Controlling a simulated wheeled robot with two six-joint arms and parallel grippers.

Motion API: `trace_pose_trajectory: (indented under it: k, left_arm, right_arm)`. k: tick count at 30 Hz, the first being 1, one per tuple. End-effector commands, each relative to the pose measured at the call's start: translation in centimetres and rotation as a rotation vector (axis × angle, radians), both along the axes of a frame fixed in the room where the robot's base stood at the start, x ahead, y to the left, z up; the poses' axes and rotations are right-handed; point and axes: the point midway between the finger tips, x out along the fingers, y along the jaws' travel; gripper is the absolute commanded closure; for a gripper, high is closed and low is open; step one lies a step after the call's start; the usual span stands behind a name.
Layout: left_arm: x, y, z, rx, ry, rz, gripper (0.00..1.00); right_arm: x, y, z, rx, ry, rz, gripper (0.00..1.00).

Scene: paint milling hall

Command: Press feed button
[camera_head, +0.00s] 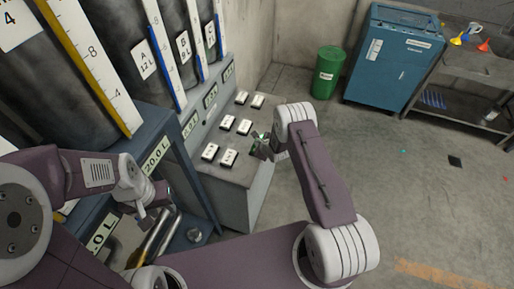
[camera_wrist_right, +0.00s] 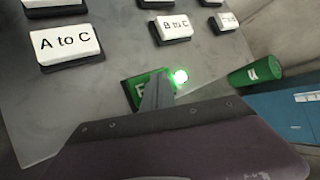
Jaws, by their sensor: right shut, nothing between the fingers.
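A green plate (camera_wrist_right: 132,88) with a partly hidden label beginning with "F" lies on the grey panel in the right wrist view. A bright green light (camera_wrist_right: 180,77) glows at its right edge. My right gripper (camera_wrist_right: 157,90) is shut and empty, its fingertips in front of the plate and hiding part of it. I cannot tell if the tips touch it. In the head view my right gripper (camera_head: 262,146) is at the right edge of the console (camera_head: 240,175). My left gripper (camera_head: 154,205) hangs in front of the blue rack; its finger opening is unclear.
White labelled buttons stand on the panel, including "A to C" (camera_wrist_right: 66,43) and "B to C" (camera_wrist_right: 173,24). Tall tanks (camera_head: 120,45) stand at the left. A green bin (camera_head: 327,73), blue cabinet (camera_head: 392,60) and metal bench (camera_head: 470,70) stand behind. The floor at right is mostly clear.

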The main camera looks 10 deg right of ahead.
Motion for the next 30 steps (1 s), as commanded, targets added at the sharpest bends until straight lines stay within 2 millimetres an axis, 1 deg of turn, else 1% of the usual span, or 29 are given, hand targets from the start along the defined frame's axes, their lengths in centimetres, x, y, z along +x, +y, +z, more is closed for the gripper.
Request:
trace_pose_trajectory:
  k: [1,8,19,24,30]
  left_arm:
    - [0.0,0.0,-0.4,0.0,0.0,0.0,0.64]
    - [0.0,0.0,-0.2,0.0,0.0,0.0,0.64]
    - [0.0,0.0,-0.6,0.0,0.0,0.0,0.64]
    - [0.0,0.0,-0.4,0.0,0.0,0.0,0.64]
    - [0.0,0.0,0.2,0.0,0.0,0.0,0.64]
  right_arm:
    - [0.0,0.0,-0.4,0.0,0.0,0.0,1.0]
    - [0.0,0.0,-0.2,0.0,0.0,0.0,1.0]
    - [0.0,0.0,-0.6,0.0,0.0,0.0,1.0]
    - [0.0,0.0,-0.3,0.0,0.0,0.0,1.0]
    - [0.1,0.0,0.8,0.0,-0.001,0.0,1.0]
